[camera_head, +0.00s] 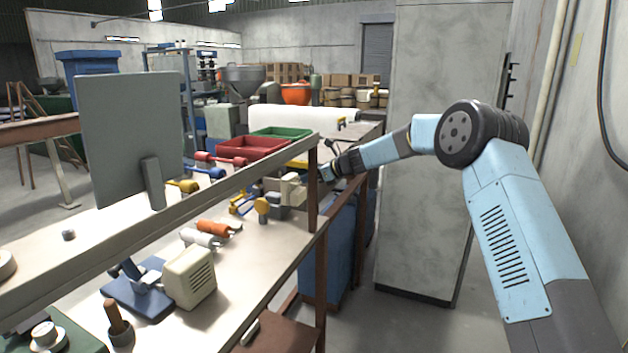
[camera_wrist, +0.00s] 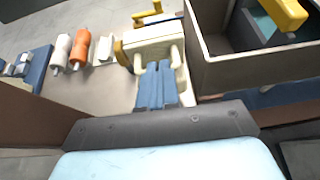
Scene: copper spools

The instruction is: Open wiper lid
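A cream block-shaped device (camera_head: 293,190) stands at the far right end of the bench in the head view, partly behind a brown post. It also shows in the wrist view (camera_wrist: 152,38), top centre, with a yellow disc at its left. I cannot clearly make out which part of it is the lid, or whether it is raised. My gripper (camera_head: 322,174) is just right of the device in the head view. In the wrist view, blue strips lie side by side between cream prongs, close against the device. Whether the fingers are open or touching it is unclear.
An open-topped bin (camera_wrist: 250,72) holding yellow and blue items is close on the right in the wrist view. Orange (camera_head: 218,227) and white (camera_head: 200,238) rollers lie left of the device. A brown post (camera_head: 313,190) and shelf edge stand beside my arm. A grey cabinet (camera_head: 435,150) is behind it.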

